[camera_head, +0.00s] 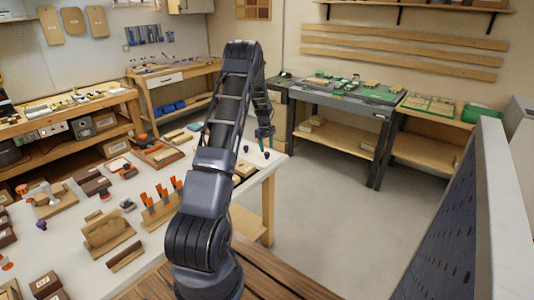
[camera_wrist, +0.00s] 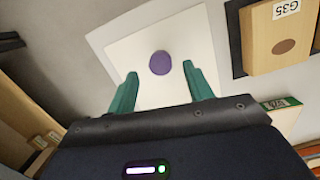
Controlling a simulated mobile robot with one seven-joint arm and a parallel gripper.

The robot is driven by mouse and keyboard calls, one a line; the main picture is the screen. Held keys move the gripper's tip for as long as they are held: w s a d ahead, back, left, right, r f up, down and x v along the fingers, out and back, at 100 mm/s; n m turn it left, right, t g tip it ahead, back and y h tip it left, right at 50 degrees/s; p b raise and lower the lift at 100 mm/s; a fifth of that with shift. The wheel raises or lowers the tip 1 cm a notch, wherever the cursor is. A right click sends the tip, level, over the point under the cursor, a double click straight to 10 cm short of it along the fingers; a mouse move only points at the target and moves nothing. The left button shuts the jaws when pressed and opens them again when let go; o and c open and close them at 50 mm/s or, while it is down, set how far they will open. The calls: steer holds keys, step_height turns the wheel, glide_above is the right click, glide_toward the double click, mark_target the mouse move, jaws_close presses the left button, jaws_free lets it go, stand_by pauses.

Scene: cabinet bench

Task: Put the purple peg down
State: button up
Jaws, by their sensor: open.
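A purple peg (camera_wrist: 160,63) shows end-on as a round top in the wrist view. It appears to stand on a white square pad (camera_wrist: 128,52), between and just beyond my fingertips. My gripper (camera_wrist: 159,70) has two green fingers spread apart, with a visible gap on each side of the peg. In the head view my gripper (camera_head: 264,134) points down over the far right end of the white bench, and a small dark purple peg (camera_head: 266,155) shows just below it. The peg's lower part is hidden in the wrist view.
A wooden block labelled G35 (camera_wrist: 276,38) lies right of the pad. The white bench (camera_head: 150,244) holds several wooden blocks and a rack with orange-handled tools (camera_head: 160,201). Another small dark purple item (camera_head: 245,148) is near the gripper. The floor to the right is clear.

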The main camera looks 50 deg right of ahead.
step_height(320, 180, up, 7)
steer(key=w+a+r+h, duration=0.1)
steer(key=w+a+r, duration=0.4)
steer(key=a+r, duration=0.25)
steer(key=w+a+r, duration=0.6)
steer(key=a+r, duration=0.1)
steer(key=a, duration=0.1)
steer(key=w+a+r+t, duration=0.1)
steer(key=a+r, duration=0.5)
steer(key=a, duration=0.5)
steer(key=w+a+r+t, duration=0.1)
steer(key=a+r, duration=0.5)
steer(key=a, duration=0.5)
steer(key=s+a+r+t, duration=0.1)
steer(key=s+a+r, duration=0.15)
steer(key=a, duration=0.45)
steer(key=s+a+r+n, duration=0.1)
steer(key=s+a, duration=0.3)
steer(key=a, duration=0.3)
steer(key=s+a+r+t, duration=0.1)
steer(key=s+a+r, duration=0.15)
steer(key=a, duration=0.55)
steer(key=s+a+f+t, duration=0.2)
steer(key=s+a+f, duration=0.2)
steer(key=s+a, duration=0.8)
steer(key=s, duration=0.2)
steer(key=shift+s+n+y, duration=0.3)
steer(key=shift+n+y, duration=0.1)
